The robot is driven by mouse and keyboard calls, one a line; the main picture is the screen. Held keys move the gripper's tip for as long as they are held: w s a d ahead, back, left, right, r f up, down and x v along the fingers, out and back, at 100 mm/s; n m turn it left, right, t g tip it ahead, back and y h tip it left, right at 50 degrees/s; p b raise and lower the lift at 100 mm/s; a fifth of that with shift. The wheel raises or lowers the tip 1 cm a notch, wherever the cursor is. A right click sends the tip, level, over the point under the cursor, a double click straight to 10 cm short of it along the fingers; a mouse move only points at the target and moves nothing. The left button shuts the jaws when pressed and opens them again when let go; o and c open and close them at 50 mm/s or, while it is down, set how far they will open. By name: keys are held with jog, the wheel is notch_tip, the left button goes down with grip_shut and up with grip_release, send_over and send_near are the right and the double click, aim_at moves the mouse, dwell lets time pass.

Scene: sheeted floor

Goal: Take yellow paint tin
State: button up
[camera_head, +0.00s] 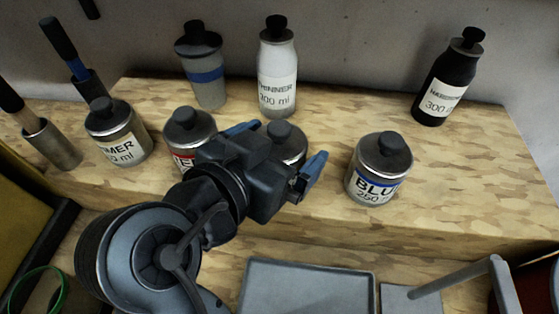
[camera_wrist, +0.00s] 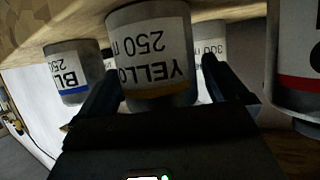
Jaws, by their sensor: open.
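The yellow paint tin (camera_head: 290,148) stands on the wooden shelf, between the red-labelled and blue-labelled tins. In the head view my gripper hides most of it, leaving part of its lid and dark knob in sight. In the wrist view the yellow tin (camera_wrist: 152,60) appears upside down, with "YELLO" and "250" on its white label and a yellow band. My gripper (camera_head: 278,147) is open, with blue-tipped fingers spread to either side of the tin. The fingers also flank it in the wrist view (camera_wrist: 160,85). I cannot tell whether either finger touches it.
The red-labelled tin (camera_head: 190,130) is close on the left, the blue tin (camera_head: 378,170) on the right. A primer tin (camera_head: 118,135), grey cup (camera_head: 206,75), thinner bottle (camera_head: 277,75) and dark hardener bottle (camera_head: 445,85) share the shelf. A grey tray (camera_head: 308,287) lies below.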

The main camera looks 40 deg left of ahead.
jog(key=c, duration=1.2)
jog(key=shift+c, duration=0.6)
jog(key=shift+r, duration=0.2)
